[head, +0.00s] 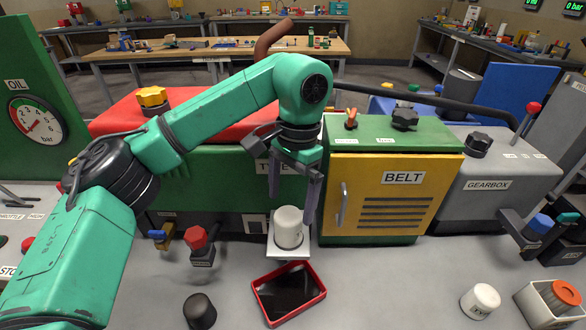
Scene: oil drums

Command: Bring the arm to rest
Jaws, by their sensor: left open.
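My left arm comes in from the left, bends at its green elbow and hangs down in the middle of the head view. My left gripper (291,212) points down with its two dark fingers apart. A white cylinder (288,230) stands upright on a small white ledge (290,254) at the front of the green machine. The fingertips are near the cylinder's top, one at either side in the picture; I cannot tell whether they touch it. My right gripper is not in view.
A red-rimmed tray (319,296) lies on the grey bench below the ledge. A black cylinder (199,311) stands at left. A white canister (480,301) and a box with an orange item (563,292) stand at right. The yellow BELT door (390,200) is close right of the gripper.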

